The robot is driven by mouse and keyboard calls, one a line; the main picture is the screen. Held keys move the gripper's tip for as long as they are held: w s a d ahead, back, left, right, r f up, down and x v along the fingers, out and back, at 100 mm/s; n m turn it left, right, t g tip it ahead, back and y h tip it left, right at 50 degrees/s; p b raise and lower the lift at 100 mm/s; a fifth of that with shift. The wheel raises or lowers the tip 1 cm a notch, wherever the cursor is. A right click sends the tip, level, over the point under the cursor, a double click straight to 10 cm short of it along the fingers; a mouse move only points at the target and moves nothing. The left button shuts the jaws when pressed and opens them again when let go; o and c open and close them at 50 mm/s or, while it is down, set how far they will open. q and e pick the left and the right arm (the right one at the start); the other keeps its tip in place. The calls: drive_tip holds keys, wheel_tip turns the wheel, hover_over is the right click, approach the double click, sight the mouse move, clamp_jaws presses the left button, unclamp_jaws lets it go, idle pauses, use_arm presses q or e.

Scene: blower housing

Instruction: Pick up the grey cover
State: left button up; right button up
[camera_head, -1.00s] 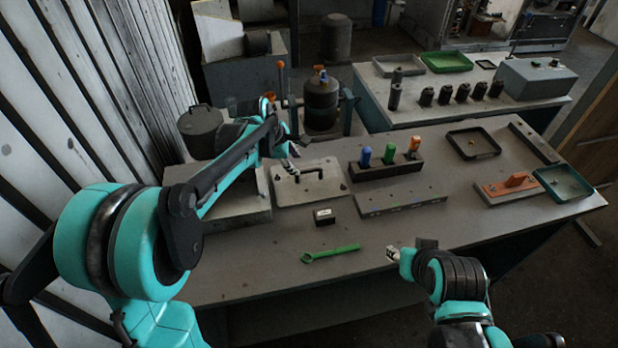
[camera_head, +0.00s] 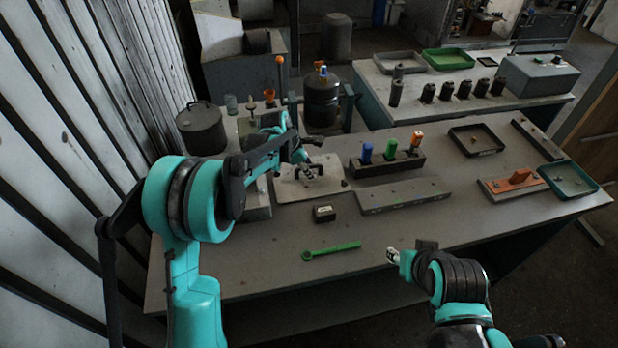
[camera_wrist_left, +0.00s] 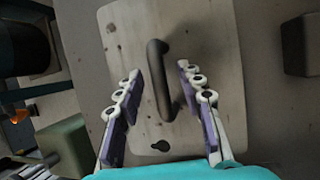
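The grey cover (camera_head: 328,186) is a flat pale plate with a dark bar handle. It lies flat on the workbench, left of the middle, partly behind my left gripper (camera_head: 312,164). In the left wrist view the cover (camera_wrist_left: 205,28) fills the middle, with its handle (camera_wrist_left: 158,72) running lengthwise. My left gripper (camera_wrist_left: 159,72) is open there, with one finger on each side of the handle and visible gaps between. Whether the fingertips are level with the bar is unclear. My right gripper (camera_head: 393,256) is over the bench's front edge, too small to read.
A black block (camera_head: 324,213) and a green wrench (camera_head: 331,250) lie in front of the cover. A dark rack (camera_head: 385,167) with coloured-top pegs and a long grey bar (camera_head: 404,198) stand to its right. A lidded pot (camera_head: 201,130) is at the back left.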

use_arm(q)
drive_tip(key=shift+s+r, duration=0.1)
drive_tip(key=shift+c, duration=0.7)
clamp_jaws()
drive_tip(key=shift+r, duration=0.1)
